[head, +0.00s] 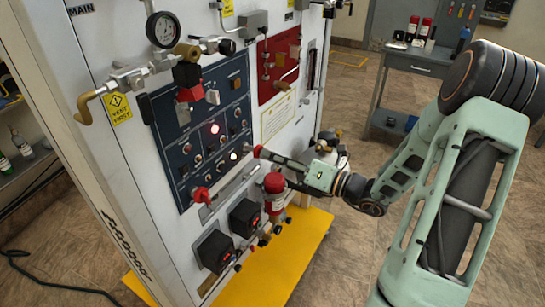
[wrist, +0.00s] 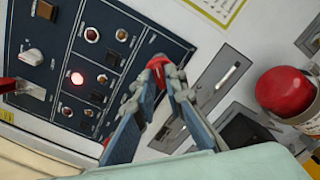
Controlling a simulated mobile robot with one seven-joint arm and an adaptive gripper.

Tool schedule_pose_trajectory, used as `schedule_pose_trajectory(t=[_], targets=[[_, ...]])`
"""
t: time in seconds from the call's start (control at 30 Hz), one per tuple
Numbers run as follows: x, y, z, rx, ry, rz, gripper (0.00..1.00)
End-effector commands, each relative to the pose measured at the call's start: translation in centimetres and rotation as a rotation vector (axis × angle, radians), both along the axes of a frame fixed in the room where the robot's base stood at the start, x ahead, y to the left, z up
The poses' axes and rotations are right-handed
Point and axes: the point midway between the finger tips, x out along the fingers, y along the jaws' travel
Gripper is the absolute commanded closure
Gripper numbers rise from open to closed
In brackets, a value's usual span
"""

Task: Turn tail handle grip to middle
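A red handle grip (wrist: 157,64) sits at the lower right edge of the dark blue control panel, between my fingertips in the wrist view. In the head view its red end (head: 257,151) shows just past the tips. My gripper (wrist: 161,76) comes in from the right; its fingers converge on the grip from both sides and appear closed on it. The fingers hide the handle's stem and pivot, so its exact angle cannot be told. Another red-gripped lever (head: 201,195) is at the panel's lower left in the head view.
The blue panel (head: 170,135) carries several knobs, switches and a lit red lamp (wrist: 77,77). A red-capped cylinder (wrist: 285,92) stands close beside my gripper. Black boxes (head: 214,252) project from the board below. A pressure gauge (head: 163,29) and piping are above. Floor is open at the right.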

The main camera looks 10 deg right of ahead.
Motion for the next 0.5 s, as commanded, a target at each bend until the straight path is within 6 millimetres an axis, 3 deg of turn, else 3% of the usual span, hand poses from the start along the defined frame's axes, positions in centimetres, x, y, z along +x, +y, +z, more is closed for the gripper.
schedule_pose_trajectory(t=[0.5], targets=[[-0.03, -0.02, -0.02, -0.025, -0.025, 0.000, 1.00]])
